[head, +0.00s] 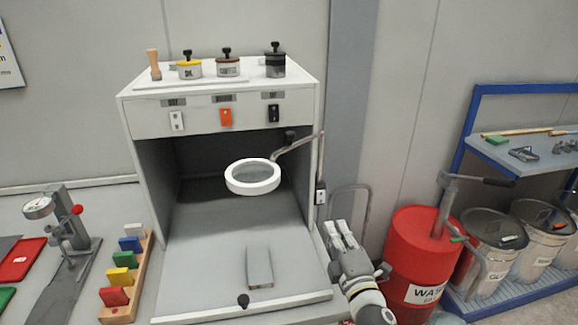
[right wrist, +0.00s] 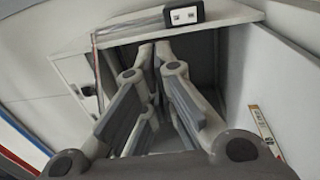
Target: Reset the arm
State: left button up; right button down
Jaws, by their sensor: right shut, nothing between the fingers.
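My right gripper (head: 342,235) is at the lower right of the white cabinet in the head view, beside its right wall, with its fingers pointing up and away. It is shut and empty. In the right wrist view its fingers (right wrist: 155,100) reach forward, with grey and white panels behind them. My left gripper is not in the head view.
A red drum (head: 420,255) stands to the right of my gripper, near a blue shelf (head: 476,110). A colored block rack (head: 128,285) is at left.

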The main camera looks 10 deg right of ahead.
jog(key=s+d+f+m+g+h, duration=0.35)
jog(key=s+f+m+g, duration=0.9)
jog(key=s+f, duration=0.6)
jog(key=s+a+f+m+g+y, duration=0.1)
jog(key=s+a+m+g+y, duration=0.1)
jog(key=s, duration=0.5)
jog(key=s+a+f+m+g+y, duration=0.1)
jog(key=s+a+m+g, duration=0.1)
jog(key=s, duration=0.6)
notch_tip(320, 180, down, 26)
jog(key=s+f, duration=0.1)
jog(key=s, duration=0.1)
jog(key=s+d+f+g, duration=0.1)
jog(key=s+f, duration=0.6)
jog(key=s, duration=0.1)
jog(key=s+d+f+g, duration=0.1)
jog(key=s+d+f, duration=0.1)
jog(key=s+f, duration=0.5)
jog(key=shift+s+d+n, duration=0.25)
jog(key=shift+s+n, duration=0.1)
jog(key=shift+s, duration=0.2)
